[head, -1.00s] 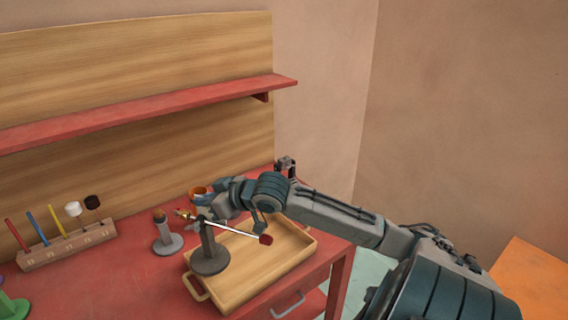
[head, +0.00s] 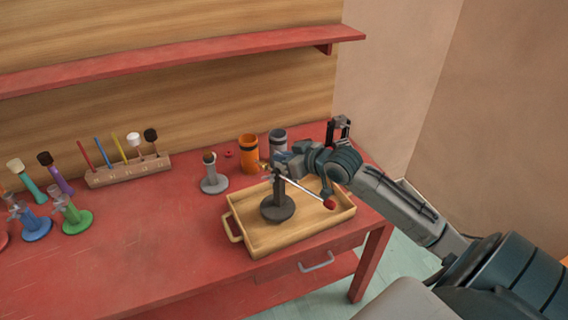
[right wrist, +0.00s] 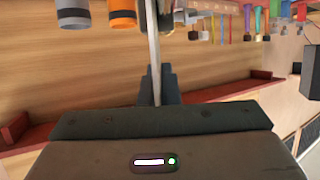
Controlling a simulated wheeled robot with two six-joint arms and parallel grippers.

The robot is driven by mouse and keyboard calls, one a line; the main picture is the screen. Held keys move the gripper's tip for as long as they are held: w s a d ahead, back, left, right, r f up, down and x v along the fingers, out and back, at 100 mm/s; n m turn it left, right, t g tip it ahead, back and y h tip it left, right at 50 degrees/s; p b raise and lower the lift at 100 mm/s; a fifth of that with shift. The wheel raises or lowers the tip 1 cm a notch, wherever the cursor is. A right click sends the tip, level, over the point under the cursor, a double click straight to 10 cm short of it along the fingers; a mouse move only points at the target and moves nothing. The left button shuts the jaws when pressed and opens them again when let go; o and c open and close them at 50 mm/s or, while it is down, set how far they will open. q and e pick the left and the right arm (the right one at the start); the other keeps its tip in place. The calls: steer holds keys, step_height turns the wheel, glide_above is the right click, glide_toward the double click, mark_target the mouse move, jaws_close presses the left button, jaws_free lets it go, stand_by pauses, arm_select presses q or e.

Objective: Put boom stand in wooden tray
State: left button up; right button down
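The boom stand has a dark round base (head: 277,208), a short dark post and a thin pale rod with a red tip (head: 329,204). Its base is over the middle-left of the wooden tray (head: 262,247), upright; whether it touches the tray floor is hard to tell. My right gripper (head: 281,168) is at the top of the post. In the right wrist view the pale rod (right wrist: 153,45) runs in between the two dark fingers (right wrist: 157,84), which look closed on it. My left gripper is out of view.
Left of the tray stands a grey stand (head: 214,184); behind it are an orange cup (head: 248,150) and a grey cup (head: 278,139). A wooden mallet rack (head: 128,171), blue stand (head: 37,228) and green stand (head: 76,221) are further left. A red shelf (head: 180,63) hangs above.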

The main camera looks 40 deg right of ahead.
mark_target(279, 184)
step_height(279, 184, down, 2)
steer(key=shift+f, duration=0.35)
steer(key=shift+f, duration=0.2)
steer(key=c, duration=1.7)
jaws_free()
steer(key=shift+r, duration=0.2)
